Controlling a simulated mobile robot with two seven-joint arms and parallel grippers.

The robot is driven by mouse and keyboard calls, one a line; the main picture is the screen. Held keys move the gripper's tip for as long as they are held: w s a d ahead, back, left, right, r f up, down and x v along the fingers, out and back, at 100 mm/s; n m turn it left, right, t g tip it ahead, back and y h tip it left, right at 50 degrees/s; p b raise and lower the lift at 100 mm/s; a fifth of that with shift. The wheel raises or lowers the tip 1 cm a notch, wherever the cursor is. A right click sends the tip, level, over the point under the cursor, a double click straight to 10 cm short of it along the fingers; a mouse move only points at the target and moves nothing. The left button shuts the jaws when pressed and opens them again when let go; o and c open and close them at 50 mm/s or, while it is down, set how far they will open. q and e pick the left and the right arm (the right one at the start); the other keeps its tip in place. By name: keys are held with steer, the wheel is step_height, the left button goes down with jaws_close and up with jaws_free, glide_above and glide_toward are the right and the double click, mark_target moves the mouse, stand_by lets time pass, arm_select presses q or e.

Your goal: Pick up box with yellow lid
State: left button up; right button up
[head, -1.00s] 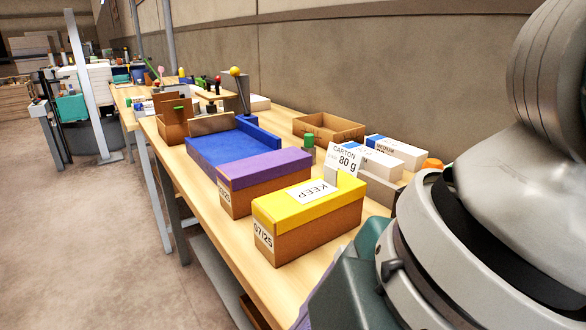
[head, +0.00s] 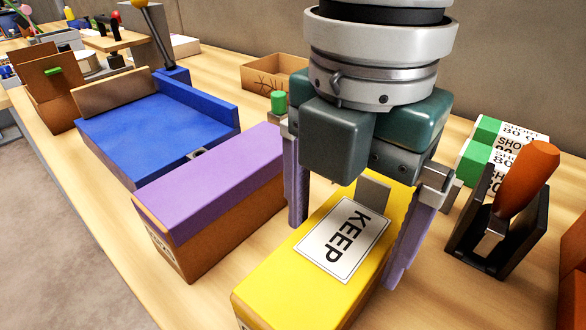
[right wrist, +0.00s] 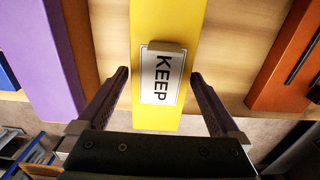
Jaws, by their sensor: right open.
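The box with the yellow lid (head: 285,275) stands on the wooden table, with a white KEEP label and a small grey block on its lid. Its lid also shows in the right wrist view (right wrist: 165,25). My right gripper (head: 346,255) points down over the box, open, with one finger on each side of it. In the right wrist view the gripper (right wrist: 159,75) shows gaps between both fingers and the lid. How far the fingertips reach down the box sides is hard to tell. My left gripper is not in view.
A box with a purple lid (head: 215,190) stands close on the left. A blue tray (head: 155,135) lies beyond it. A black stand with an orange handle (head: 525,180) and green-and-white packs (head: 505,145) are on the right. An open cardboard box (head: 260,72) is behind.

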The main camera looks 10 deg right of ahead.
step_height(320, 180, down, 6)
steer(key=shift+d+f+b, duration=0.15)
steer(key=shift+f+b, duration=0.1)
steer(key=shift+b, duration=0.25)
steer(key=shift+r, duration=0.1)
steer(key=c, duration=1.4)
